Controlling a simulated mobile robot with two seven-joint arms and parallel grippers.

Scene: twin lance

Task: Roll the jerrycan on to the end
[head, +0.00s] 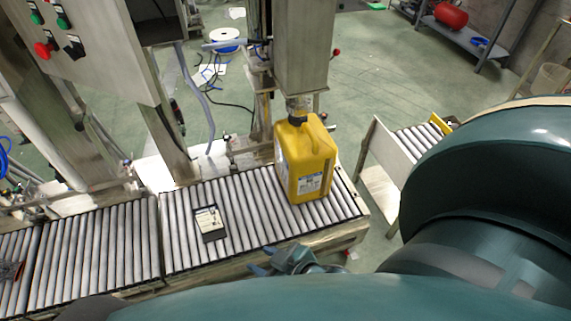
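A yellow jerrycan (305,160) stands upright on the roller conveyor (260,205), close to the conveyor's right end. It has a handle on top and a pale label on its front. The filling column (300,45) rises behind it, and its nozzle end (298,103) is right over the can's top; I cannot tell if they touch. My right gripper (262,260) is beside the conveyor's near edge, below and left of the can in the picture. Its two blue fingers are apart with nothing between them. My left gripper is not in view.
A dark tray with a paper (210,222) lies on the rollers left of the can. A control panel (75,40) hangs at upper left. Past a gap on the right stands another short roller section (415,140) with a pale side plate. Rollers right of the can are clear.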

